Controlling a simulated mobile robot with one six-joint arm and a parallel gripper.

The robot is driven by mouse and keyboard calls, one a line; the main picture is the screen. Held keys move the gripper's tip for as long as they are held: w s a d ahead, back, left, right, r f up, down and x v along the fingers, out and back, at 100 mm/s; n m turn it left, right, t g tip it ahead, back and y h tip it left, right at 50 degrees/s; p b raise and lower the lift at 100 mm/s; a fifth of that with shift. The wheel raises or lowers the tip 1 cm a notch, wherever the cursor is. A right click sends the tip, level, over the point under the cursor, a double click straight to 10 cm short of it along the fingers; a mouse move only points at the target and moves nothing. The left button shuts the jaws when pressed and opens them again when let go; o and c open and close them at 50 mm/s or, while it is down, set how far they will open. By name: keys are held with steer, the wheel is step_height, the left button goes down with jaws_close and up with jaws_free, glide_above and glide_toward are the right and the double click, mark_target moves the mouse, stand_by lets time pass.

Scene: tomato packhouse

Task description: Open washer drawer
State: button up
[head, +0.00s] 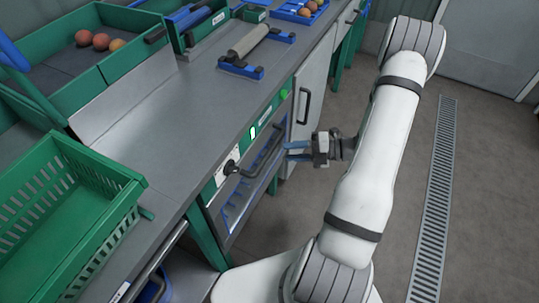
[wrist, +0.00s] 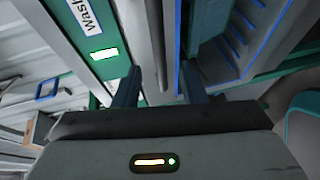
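The washer drawer (head: 243,197) is the glazed, blue-edged front under the green panel on the bench's side. It appears closed. Its dark bar handle (head: 262,155) runs along the upper part of the front. My gripper (head: 290,150) is beside the handle, with its fingers pointing left at it. In the wrist view my gripper (wrist: 162,85) has its two fingers apart. A grey bar (wrist: 157,45), which looks like the handle, lies between or just beyond the fingertips. I cannot tell whether they touch it. The green panel with a "Wash" label (wrist: 88,18) shows there too.
A green slatted crate (head: 60,205) stands on the bench at left. Trays with tomatoes (head: 100,41) are at the back. A grey cabinet door with a handle (head: 304,106) adjoins the washer. The floor (head: 395,200) right of the arm is clear, with a drain grate (head: 437,190).

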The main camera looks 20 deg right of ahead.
mark_target(269, 151)
steer(key=x, duration=0.7)
steer(key=shift+w+a, duration=0.15)
steer(key=shift+a, duration=0.15)
steer(key=shift+c, duration=0.5)
jaws_close()
